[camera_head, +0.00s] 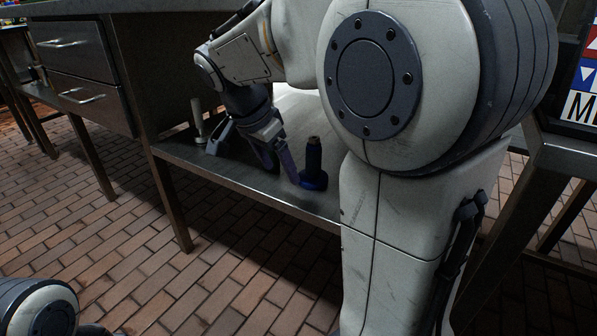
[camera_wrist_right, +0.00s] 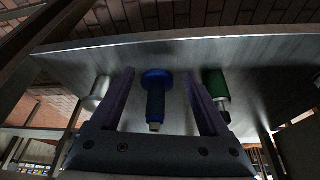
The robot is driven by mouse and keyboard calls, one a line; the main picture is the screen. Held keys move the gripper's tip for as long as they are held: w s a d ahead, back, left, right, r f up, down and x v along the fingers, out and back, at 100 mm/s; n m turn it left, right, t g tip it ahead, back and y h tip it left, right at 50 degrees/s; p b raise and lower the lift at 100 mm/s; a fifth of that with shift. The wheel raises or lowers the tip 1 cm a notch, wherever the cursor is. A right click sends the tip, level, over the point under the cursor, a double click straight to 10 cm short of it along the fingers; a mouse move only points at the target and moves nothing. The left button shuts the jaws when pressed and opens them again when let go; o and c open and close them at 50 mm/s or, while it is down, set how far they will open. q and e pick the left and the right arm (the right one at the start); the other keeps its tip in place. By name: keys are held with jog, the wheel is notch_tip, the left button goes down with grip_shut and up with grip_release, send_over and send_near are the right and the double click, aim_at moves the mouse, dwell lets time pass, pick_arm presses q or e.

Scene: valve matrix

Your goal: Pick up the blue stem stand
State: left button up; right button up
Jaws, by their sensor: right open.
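The blue stem stand (camera_head: 313,165) stands upright on the metal lower shelf, with a round base and a narrower post with a pale tip. My right gripper (camera_head: 281,166) is open and low over the shelf, just left of the stand in the head view. In the right wrist view the blue stand (camera_wrist_right: 156,96) appears between the two spread fingers of the right gripper (camera_wrist_right: 159,76), with gaps on both sides. No finger visibly grips it. My left gripper is out of view.
A green stand (camera_wrist_right: 216,88) is right of the right finger in the wrist view.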

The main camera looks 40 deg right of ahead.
aim_at(310, 146)
jog(key=d+b, duration=0.1)
jog(key=d, duration=0.2)
jog(key=w+d+b, duration=0.1)
jog(key=d, duration=0.2)
jog(key=w+d+b, duration=0.1)
jog(key=d, duration=0.2)
jog(key=shift+d, duration=0.25)
jog(key=b+x, duration=0.4)
jog(key=x, duration=0.1)
jog(key=shift+d+f, duration=0.1)
jog(key=shift+d, duration=0.05)
jog(key=shift+c, duration=0.3)
grip_shut()
dwell(0.5)
